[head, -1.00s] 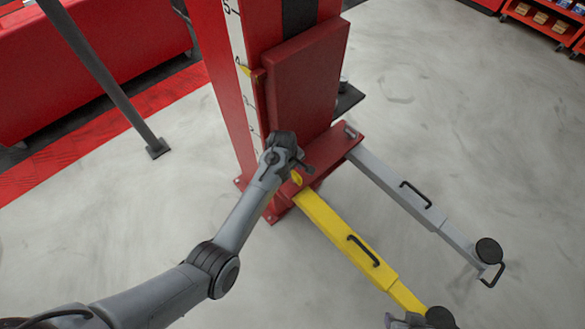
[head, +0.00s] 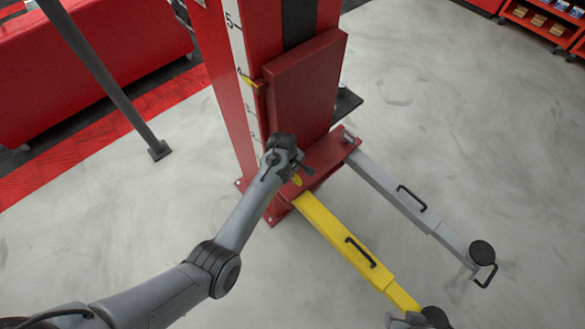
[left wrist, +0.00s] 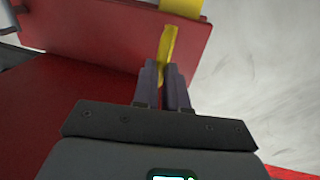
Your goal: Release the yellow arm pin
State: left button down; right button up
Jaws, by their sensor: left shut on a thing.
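The yellow arm pin (head: 298,181) stands at the inner end of the yellow lift arm (head: 333,232), by the red carriage at the foot of the column. Most of it is hidden by my left gripper (head: 299,170) in the head view. In the left wrist view the pin (left wrist: 167,42) shows as a yellow tab between the two fingers of my left gripper (left wrist: 163,75), which are shut on it. A grey part at the bottom edge of the head view may be my right gripper (head: 402,320); its jaws cannot be made out.
The red column (head: 233,90) with a white scale rises behind the pin. A grey lift arm (head: 395,192) with a black pad reaches right. A dark slanted post (head: 105,80) stands at the left. The grey floor around is mostly clear.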

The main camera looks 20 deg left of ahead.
pick_arm(q)
jog(key=shift+w+r, duration=0.1)
jog(key=shift+r, duration=0.2)
jog(key=c, duration=1.3)
grip_release()
jog(key=shift+c, duration=0.2)
jog(key=shift+o, duration=0.9)
jog(key=shift+f, duration=0.1)
notch_tip(320, 180, up, 11)
jog(key=s+p, duration=0.1)
jog(key=s, duration=0.1)
jog(key=shift+a+f+p, duration=0.2)
jog(key=shift+a+p, duration=0.2)
jog(key=shift+a, duration=0.05)
jog(key=shift+s, duration=0.1)
